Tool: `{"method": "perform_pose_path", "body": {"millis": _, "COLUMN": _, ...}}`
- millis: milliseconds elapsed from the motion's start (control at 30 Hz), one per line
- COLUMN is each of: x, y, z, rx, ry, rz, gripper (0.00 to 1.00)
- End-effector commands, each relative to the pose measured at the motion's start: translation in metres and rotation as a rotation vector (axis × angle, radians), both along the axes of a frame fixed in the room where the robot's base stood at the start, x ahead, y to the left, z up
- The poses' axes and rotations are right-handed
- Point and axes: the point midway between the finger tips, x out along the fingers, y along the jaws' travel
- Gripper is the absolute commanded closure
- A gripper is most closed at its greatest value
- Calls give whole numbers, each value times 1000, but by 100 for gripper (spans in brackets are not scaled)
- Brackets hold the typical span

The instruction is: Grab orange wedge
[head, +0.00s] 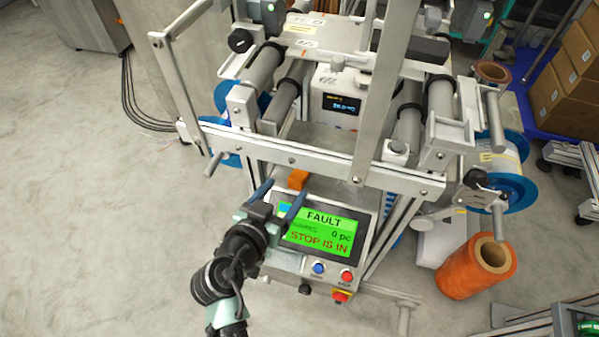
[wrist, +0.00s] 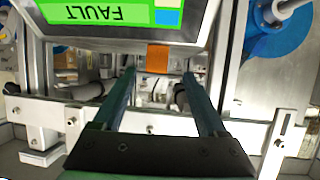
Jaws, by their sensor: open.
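The orange wedge (head: 297,179) is a small block at the top back edge of the control panel (head: 352,262), behind its green display. In the wrist view the orange wedge (wrist: 158,58) shows just past the fingertips, roughly centred between them; its lower part runs close to the panel's edge. My gripper (head: 288,186) is open and empty, over the left side of the panel. In the wrist view my gripper (wrist: 160,75) has its two fingers apart, with nothing between them. The wedge's underside is hidden.
The green display (head: 318,232) reads FAULT and STOP IS IN. A metal crossbar (head: 320,165) and rollers of the machine stand close behind the wedge. Blue reels (head: 508,170) flank the frame.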

Motion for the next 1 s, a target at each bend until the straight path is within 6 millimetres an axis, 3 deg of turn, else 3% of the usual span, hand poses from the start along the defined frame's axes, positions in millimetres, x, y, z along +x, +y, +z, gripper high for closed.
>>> {"method": "perform_pose_path", "body": {"millis": 600, "x": 59, "y": -31, "z": -25, "rx": 0, "ry": -1, "rz": 2, "gripper": 25}}
{"method": "perform_pose_path", "body": {"millis": 900, "x": 63, "y": -33, "z": -26, "rx": 1, "ry": 0, "rz": 3, "gripper": 25}}
{"method": "perform_pose_path", "body": {"millis": 1000, "x": 63, "y": -33, "z": -26, "rx": 1, "ry": 0, "rz": 3, "gripper": 43}}
